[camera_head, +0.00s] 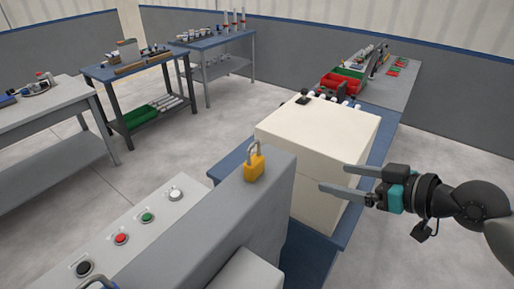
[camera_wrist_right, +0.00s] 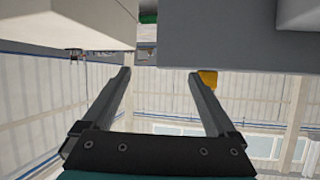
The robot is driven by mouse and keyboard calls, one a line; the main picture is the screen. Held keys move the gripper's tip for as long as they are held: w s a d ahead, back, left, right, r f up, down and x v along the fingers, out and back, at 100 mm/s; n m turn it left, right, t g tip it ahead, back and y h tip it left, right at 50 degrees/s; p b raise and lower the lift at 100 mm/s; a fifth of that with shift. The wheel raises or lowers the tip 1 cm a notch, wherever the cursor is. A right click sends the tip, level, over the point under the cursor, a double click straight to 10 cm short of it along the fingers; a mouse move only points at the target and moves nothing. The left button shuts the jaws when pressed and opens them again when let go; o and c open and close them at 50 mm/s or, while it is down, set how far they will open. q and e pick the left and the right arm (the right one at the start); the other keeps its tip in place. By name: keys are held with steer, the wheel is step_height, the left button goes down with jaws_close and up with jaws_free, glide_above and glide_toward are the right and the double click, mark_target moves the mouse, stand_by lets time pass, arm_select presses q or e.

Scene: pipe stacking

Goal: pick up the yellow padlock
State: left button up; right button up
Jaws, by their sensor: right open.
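The yellow padlock (camera_head: 254,167) stands upright near the far end of the top of a grey panel (camera_head: 215,210) in the head view. A small part of the padlock (camera_wrist_right: 208,78) shows in the right wrist view, partly hidden behind the right finger's tip. My right gripper (camera_head: 332,179) is open and empty, to the right of the padlock and apart from it, in front of the white box. The right wrist view also shows both fingers (camera_wrist_right: 158,75) spread with nothing between them.
A large white box (camera_head: 315,130) stands on a blue table (camera_head: 325,245) behind the grey panel. A grey console with red (camera_head: 121,239), green (camera_head: 147,217), black and white buttons is at the lower left. Workbenches with tools (camera_head: 150,65) stand farther back, with open floor between.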

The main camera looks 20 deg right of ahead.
steer(key=s+a+r+n+g+y+p, duration=0.1)
steer(key=s+a+r+n+y, duration=0.2)
steer(key=a+r, duration=0.4)
steer(key=b, duration=0.5)
glide_toward(259, 163)
steer(key=shift+x, duration=2.8)
steer(key=shift+w+a, duration=0.45)
steer(key=shift+w, duration=0.1)
steer(key=shift+f+p+x, duration=0.25)
steer(key=shift+p+x, duration=0.35)
steer(key=shift+x, duration=1.35)
steer(key=shift+c, duration=0.2)
steer(key=shift+d, duration=0.1)
jaws_close()
